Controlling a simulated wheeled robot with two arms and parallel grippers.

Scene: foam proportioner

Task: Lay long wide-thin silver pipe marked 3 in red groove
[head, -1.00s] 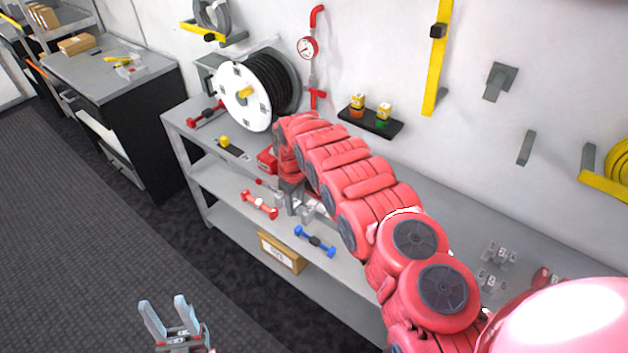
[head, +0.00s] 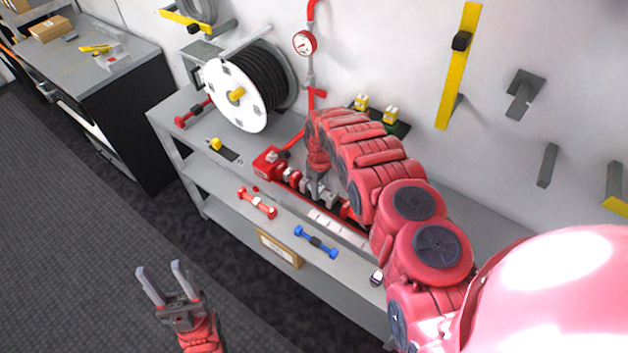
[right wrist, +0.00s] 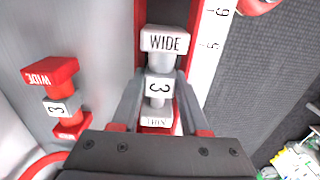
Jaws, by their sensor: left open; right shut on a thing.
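My right gripper (head: 316,192) is shut on the silver pipe (right wrist: 159,86), whose wide end reads WIDE, middle reads 3 and near end reads THIN. In the right wrist view the pipe lines up over a dark channel between red edges, the red groove (right wrist: 196,22). I cannot tell whether it touches the bottom. In the head view the groove (head: 357,238) runs along the bench, and the gripper and arm partly hide the pipe. My left gripper (head: 160,268) is open and empty over the floor, away from the bench.
A white ruler (right wrist: 213,45) runs beside the groove. A red piece marked WIDE and 3 (right wrist: 58,105) lies on the other side. A red piece (head: 257,203) and a blue piece (head: 316,243) lie near the bench's front. A hose reel (head: 245,88) stands at the back left.

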